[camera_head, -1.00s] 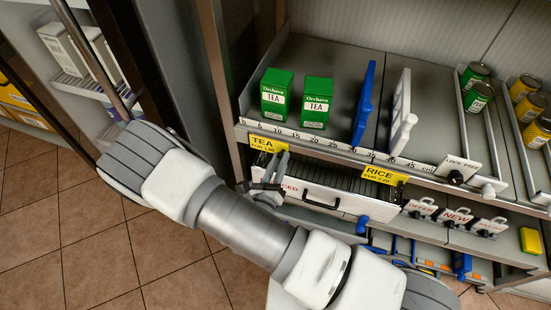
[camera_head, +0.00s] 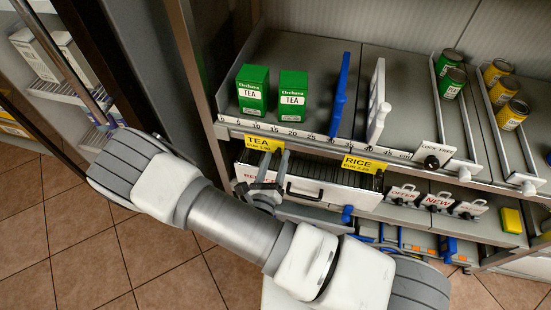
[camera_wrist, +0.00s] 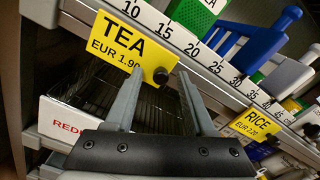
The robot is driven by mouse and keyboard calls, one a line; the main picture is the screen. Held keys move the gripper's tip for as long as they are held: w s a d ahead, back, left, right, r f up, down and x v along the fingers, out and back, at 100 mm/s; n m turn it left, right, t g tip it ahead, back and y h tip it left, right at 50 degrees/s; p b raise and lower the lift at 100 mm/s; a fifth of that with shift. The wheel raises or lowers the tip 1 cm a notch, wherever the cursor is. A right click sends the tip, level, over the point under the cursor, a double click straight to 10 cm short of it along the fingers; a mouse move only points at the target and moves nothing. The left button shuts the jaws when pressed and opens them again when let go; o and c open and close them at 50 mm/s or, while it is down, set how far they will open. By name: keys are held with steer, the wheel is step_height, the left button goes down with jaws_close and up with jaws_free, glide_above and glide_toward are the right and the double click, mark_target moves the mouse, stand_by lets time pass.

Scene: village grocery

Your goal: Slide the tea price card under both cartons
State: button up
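The yellow TEA price card (camera_head: 264,143) hangs on the shelf's front rail, below the numbered strip, mostly under the left green tea carton (camera_head: 252,90). The right tea carton (camera_head: 292,96) stands a little apart from it. In the wrist view the card (camera_wrist: 124,50) has a dark round knob (camera_wrist: 160,76) at its right end. My gripper (camera_wrist: 158,82) is open, its fingers apart, with the knob seen between the fingertips. Whether they touch it I cannot tell. In the head view my gripper (camera_head: 276,160) is just below the card's right end.
A yellow RICE card (camera_head: 364,164) hangs farther right on the rail. A blue divider (camera_head: 340,95) and a white divider (camera_head: 377,105) stand right of the cartons. A white-fronted drawer (camera_head: 330,193) with a black handle is below. The rail between the cards looks clear.

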steer(key=s+a, duration=0.3)
steer(key=s, duration=1.4)
steer(key=shift+a+p, duration=0.2)
steer(key=shift+p, duration=0.25)
steer(key=shift+r, duration=0.1)
steer(key=w+d+r+m+g+h+p, duration=0.2)
steer(key=d+r+m+g+h, duration=0.2)
steer(key=d+r+m+g, duration=0.55)
steer(key=w+d+r+m+g+h+p, duration=0.4)
steer(key=r+m+g, duration=0.3)
steer(key=r+m, duration=0.6)
steer(key=s+d+r+m+t+y+p, duration=0.1)
steer(key=d+r+m+t+y, duration=0.1)
steer(key=r+m+y, duration=0.3)
steer(key=s+d+r+m+t+y+p, duration=0.1)
steer(key=d+r+m+y, duration=0.3)
steer(key=r+m, duration=0.7)
step_height(320, 180, up, 3)
steer(key=shift+s+d+r+m+t+y+p, duration=0.15)
steer(key=shift+s+d+m+t+y+p, duration=0.15)
steer(key=shift+t+y+p, duration=0.7)
steer(key=shift+g+b, duration=0.25)
steer(key=shift+b, duration=0.05)
